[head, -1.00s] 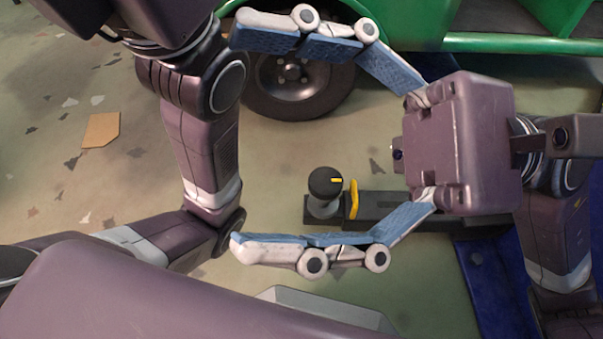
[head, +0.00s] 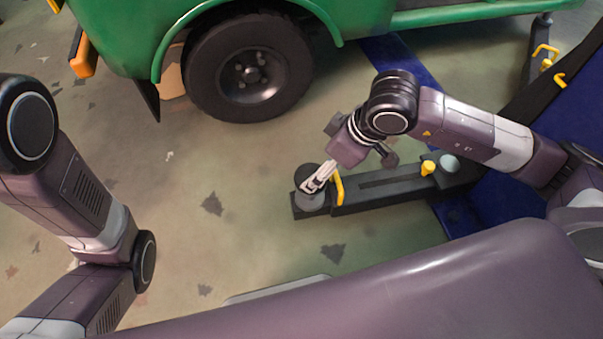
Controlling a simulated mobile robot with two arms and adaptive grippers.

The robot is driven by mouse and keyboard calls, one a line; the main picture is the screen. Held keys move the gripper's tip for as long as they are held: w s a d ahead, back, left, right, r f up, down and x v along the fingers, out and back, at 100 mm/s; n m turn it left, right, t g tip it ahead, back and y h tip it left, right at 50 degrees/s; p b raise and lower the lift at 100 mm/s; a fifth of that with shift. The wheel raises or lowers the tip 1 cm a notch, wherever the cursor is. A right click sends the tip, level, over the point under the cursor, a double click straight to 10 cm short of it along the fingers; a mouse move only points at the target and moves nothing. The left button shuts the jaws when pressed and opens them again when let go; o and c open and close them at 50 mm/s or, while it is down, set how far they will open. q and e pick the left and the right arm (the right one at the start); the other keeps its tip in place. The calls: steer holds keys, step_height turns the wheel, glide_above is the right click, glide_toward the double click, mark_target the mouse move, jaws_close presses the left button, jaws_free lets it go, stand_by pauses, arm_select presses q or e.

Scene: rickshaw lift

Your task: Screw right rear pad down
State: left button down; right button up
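A yellow handle (head: 338,188) rises beside the pad. A yellow knob (head: 428,167) is farther along the lift arm. The green vehicle with its black wheel (head: 247,67) stands behind. The floor left of the pad is clear.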

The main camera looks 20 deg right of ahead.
steer(key=b+x, duration=0.3)
steer(key=x, duration=0.4)
steer(key=shift+s, duration=0.1)
steer(key=shift+r, duration=0.1)
steer(key=shift+c, duration=0.5)
steer(key=c, duration=1.1)
